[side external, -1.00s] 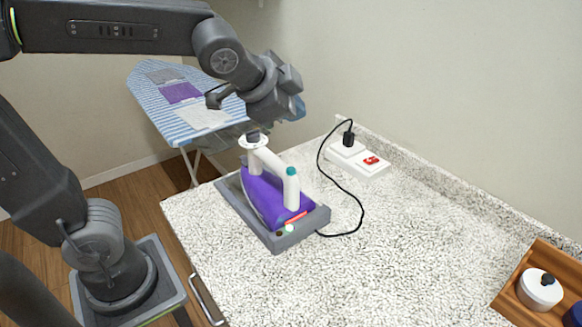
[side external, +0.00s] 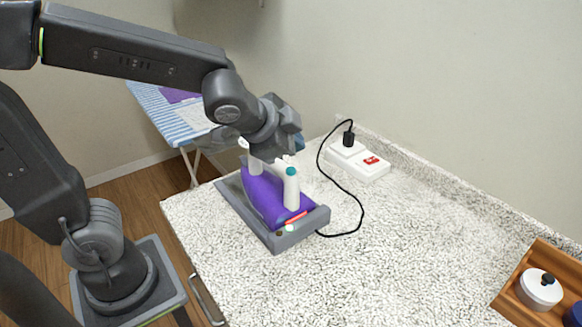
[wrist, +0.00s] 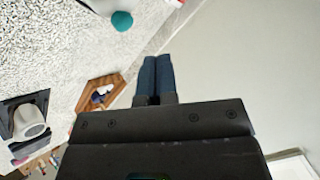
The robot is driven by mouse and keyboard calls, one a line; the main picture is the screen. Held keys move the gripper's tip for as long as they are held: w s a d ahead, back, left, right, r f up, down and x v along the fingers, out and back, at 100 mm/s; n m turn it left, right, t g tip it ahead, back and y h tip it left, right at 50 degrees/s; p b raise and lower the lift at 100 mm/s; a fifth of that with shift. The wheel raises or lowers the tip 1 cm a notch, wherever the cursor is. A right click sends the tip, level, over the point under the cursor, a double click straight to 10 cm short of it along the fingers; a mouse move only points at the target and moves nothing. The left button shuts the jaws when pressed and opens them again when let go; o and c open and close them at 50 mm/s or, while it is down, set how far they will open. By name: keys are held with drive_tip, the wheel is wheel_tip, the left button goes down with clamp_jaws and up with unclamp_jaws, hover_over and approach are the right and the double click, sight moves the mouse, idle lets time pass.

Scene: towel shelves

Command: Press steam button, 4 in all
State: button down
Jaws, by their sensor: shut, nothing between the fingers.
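A purple iron (side external: 262,197) with a white handle rests in a grey tray (side external: 300,230) on the counter. A teal button (side external: 291,171) tops the near post of the handle; it also shows at the top of the wrist view (wrist: 122,21). My gripper (side external: 300,143) is above the iron, a little behind and above the teal button and apart from it in the picture. My gripper body hides part of the handle's far end. In the wrist view my two dark blue fingers (wrist: 153,78) are shut together with nothing between them.
A black cord (side external: 350,190) runs from the tray to a white power strip (side external: 357,160) with a red switch. A wooden box (side external: 520,275) with a white pot (side external: 540,289) stands at right. A striped ironing board (side external: 163,113) stands behind left. The counter's middle is clear.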

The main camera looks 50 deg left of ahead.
sight(292, 170)
drive_tip(key=shift+f, duration=0.95)
drive_tip(key=shift+f, duration=0.15)
idle(1.3)
drive_tip(key=shift+f, duration=0.25)
drive_tip(key=shift+f, duration=0.55)
idle(0.6)
drive_tip(key=shift+r, duration=0.95)
drive_tip(key=shift+r, duration=2.55)
idle(0.7)
